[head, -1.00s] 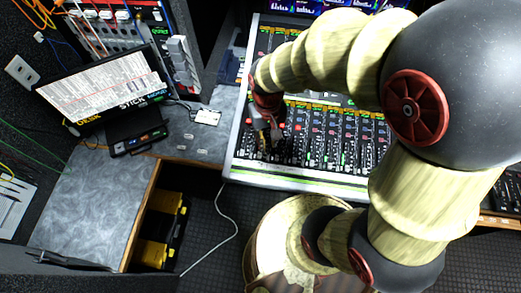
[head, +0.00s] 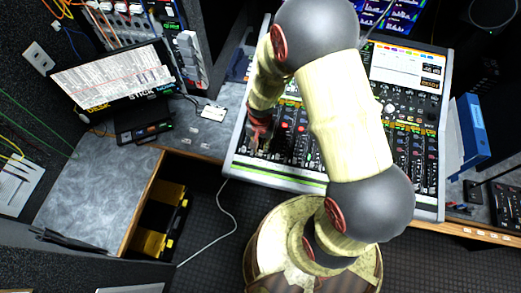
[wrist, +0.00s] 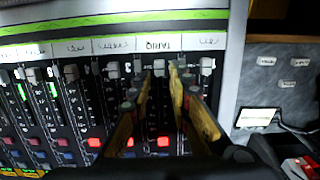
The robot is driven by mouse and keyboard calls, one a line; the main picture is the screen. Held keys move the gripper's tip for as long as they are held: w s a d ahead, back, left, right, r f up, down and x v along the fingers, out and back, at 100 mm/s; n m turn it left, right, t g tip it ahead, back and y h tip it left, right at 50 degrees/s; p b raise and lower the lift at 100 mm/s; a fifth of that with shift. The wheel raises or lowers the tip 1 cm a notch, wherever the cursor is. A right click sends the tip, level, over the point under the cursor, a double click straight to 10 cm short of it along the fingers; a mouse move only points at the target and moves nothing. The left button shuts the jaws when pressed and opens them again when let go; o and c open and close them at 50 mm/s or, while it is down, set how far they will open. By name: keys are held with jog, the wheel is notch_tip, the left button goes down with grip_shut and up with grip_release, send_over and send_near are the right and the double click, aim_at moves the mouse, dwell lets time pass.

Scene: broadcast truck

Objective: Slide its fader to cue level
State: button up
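The mixing console (head: 330,186) fills the middle of the head view, with rows of faders, knobs and lit buttons. In the wrist view its fader bank shows upside-down name labels, one reading TARIQ (wrist: 163,43). A pale fader cap (wrist: 158,68) sits near that label, at the label end of its slot. My gripper (wrist: 160,82) is open, its two fingers apart on either side of that strip. The cap shows between the fingertips; contact is not clear. In the head view my gripper (head: 258,141) is low over the console's left part, its fingers hard to make out.
Neighbouring fader caps (wrist: 113,70) and (wrist: 207,66) stand close on both sides. A screen (head: 115,82) and a grey desk (head: 85,205) are at left. A blue binder (head: 472,130) stands right of the console. A white cable lies on the floor.

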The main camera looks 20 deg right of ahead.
aim_at(261, 152)
jog(key=shift+f, duration=1.55)
jog(key=shift+c, duration=0.6)
grip_shut()
